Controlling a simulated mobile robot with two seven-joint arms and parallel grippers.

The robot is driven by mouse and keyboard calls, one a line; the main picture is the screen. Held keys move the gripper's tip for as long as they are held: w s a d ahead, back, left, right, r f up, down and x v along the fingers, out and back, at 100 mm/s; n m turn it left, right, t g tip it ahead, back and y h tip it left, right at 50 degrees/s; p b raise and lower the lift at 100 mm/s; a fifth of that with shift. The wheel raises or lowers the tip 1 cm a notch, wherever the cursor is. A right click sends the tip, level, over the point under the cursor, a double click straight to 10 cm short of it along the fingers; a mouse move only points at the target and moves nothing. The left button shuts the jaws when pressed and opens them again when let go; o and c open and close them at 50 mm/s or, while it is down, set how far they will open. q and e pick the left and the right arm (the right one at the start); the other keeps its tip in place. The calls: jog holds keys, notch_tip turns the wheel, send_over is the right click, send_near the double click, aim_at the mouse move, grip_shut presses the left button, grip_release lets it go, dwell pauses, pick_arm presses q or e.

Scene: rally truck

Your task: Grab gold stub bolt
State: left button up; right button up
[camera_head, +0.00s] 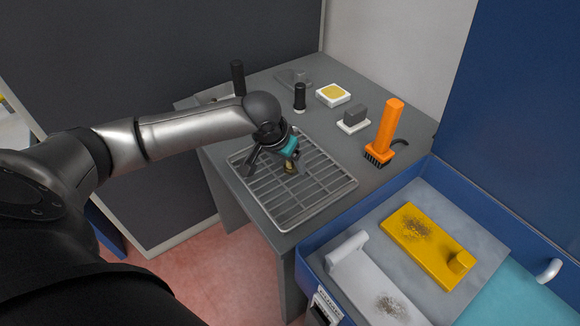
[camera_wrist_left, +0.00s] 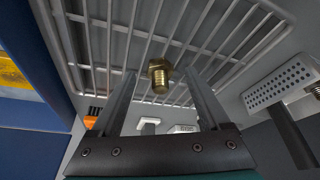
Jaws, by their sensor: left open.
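The gold stub bolt (camera_wrist_left: 160,76) has a hex head and a threaded shank. In the left wrist view it shows between the two fingers of my left gripper (camera_wrist_left: 160,90), with a gap on each side. I cannot tell how far the fingertips are from the rack. My right gripper is out of view.
An orange-handled brush (camera_head: 389,130), a grey block on a white base (camera_head: 353,118), a white box with a yellow top (camera_head: 333,95) and a black-handled tool (camera_head: 299,97) stand behind the rack. A blue-edged bench with a yellow plate (camera_head: 425,240) is at front right.

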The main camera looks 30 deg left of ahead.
pick_arm(q)
jog(key=shift+w+f, duration=0.15)
jog(key=shift+f, duration=0.2)
grip_shut()
dwell(0.4)
